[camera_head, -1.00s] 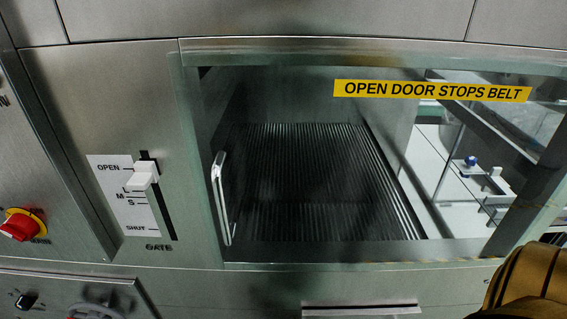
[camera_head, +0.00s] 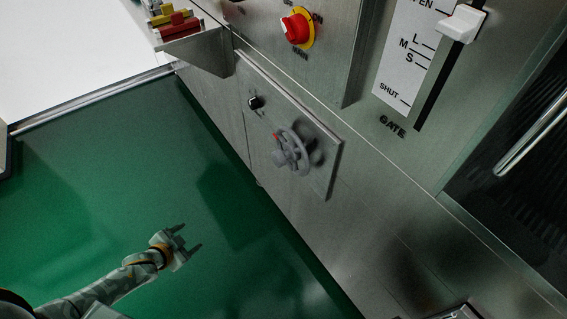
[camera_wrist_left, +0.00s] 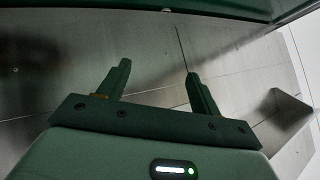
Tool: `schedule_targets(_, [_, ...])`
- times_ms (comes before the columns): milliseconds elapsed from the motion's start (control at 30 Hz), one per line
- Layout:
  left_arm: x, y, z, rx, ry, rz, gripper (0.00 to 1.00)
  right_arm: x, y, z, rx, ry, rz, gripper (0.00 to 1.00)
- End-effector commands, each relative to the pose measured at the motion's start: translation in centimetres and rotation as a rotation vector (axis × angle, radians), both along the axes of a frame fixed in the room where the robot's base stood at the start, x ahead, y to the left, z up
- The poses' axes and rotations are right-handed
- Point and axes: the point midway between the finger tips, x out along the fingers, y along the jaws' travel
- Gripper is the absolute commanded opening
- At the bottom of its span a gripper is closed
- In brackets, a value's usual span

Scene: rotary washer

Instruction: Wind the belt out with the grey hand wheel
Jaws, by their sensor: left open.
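The grey hand wheel (camera_head: 291,151) is mounted on a metal plate low on the machine's front, with a small red mark on its rim. My left gripper (camera_head: 188,239) is open and empty over the green floor, below and left of the wheel, well apart from it. In the left wrist view the open fingers (camera_wrist_left: 155,80) point at bare steel panelling, and the wheel does not show there. The belt is not visible in the head view now.
A black knob (camera_head: 255,102) sits beside the wheel on the same plate. Above are a red knob (camera_head: 296,27) and the white gate lever (camera_head: 463,22). A metal bracket (camera_head: 207,50) juts out at upper left. The green floor (camera_head: 100,180) is clear.

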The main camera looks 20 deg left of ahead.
Motion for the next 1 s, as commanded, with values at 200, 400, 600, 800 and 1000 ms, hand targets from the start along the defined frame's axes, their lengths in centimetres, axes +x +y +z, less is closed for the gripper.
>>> schedule_targets(200, [10.5,-8.6,15.6,-0.345,-0.465,-0.36,0.64,-1.4,0.0,-2.5,0.0,0.034,0.0,0.36])
schedule_targets(400, [9.8,-12.5,20.4,-0.581,-0.544,-0.441,0.64,-1.2,0.0,-2.2,0.001,0.03,0.0,0.36])
schedule_targets(600, [12.1,-14.2,20.2,-0.597,-0.542,-0.436,0.64,-1.7,0.1,-3.0,0.001,0.041,0.0,0.36])
schedule_targets(800, [16.2,-17.4,19.9,-0.595,-0.541,-0.435,0.64,-1.3,-0.9,-4.2,-0.013,0.052,0.028,0.36])
schedule_targets(1000, [19.9,-20.2,19.9,-0.594,-0.539,-0.433,0.64,-1.0,-1.5,-5.1,-0.026,0.066,0.056,0.36])
